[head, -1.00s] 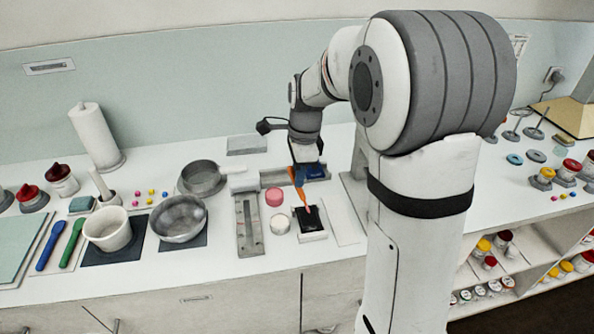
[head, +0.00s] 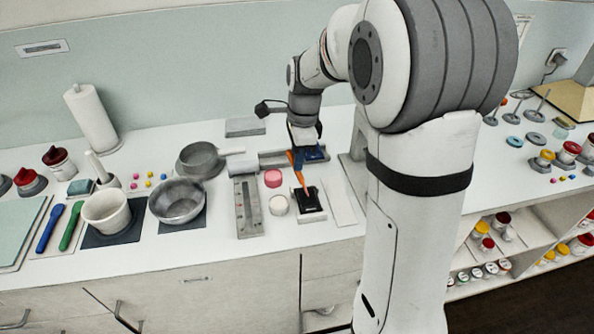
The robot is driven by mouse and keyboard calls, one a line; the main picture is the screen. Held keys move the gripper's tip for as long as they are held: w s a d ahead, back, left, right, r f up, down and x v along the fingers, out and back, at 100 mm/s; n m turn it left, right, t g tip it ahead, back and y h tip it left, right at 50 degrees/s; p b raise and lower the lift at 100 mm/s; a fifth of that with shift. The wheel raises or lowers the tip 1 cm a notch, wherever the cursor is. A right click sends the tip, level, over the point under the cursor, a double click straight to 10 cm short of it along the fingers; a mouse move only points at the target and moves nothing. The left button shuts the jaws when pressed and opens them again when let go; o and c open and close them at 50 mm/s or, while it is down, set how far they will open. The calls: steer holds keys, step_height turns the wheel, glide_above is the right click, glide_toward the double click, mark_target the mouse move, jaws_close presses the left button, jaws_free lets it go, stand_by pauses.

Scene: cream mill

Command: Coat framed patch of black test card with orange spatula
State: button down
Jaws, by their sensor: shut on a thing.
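The black test card (head: 310,203) lies on a small pale holder (head: 309,217) near the counter's front edge, in the head view. The framed patch is too small to make out. My gripper (head: 297,151) is above and behind the card, shut on the orange spatula (head: 299,170). The spatula slants down toward the card, and its pinkish-red tip is at or just above the card's back part. I cannot tell whether it touches. Part of the gripper's jaws is hidden by the wrist.
A pink-topped round pot (head: 273,178) and a white pot (head: 279,205) stand close left of the card. A grey slotted block (head: 247,207) stands farther left. A pale strip (head: 338,202) lies to the right.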

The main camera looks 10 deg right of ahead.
steer(key=shift+s+f+b, duration=0.1)
steer(key=shift+f+b, duration=0.3)
steer(key=shift+f, duration=0.35)
stand_by(0.6)
steer(key=shift+w+r+p, duration=0.2)
steer(key=shift+w+p, duration=0.35)
steer(key=shift+p, duration=0.1)
steer(key=shift+s, duration=1.95)
stand_by(0.5)
steer(key=w+p, duration=0.2)
steer(key=w, duration=0.4)
steer(key=shift+f, duration=0.15)
stand_by(3.0)
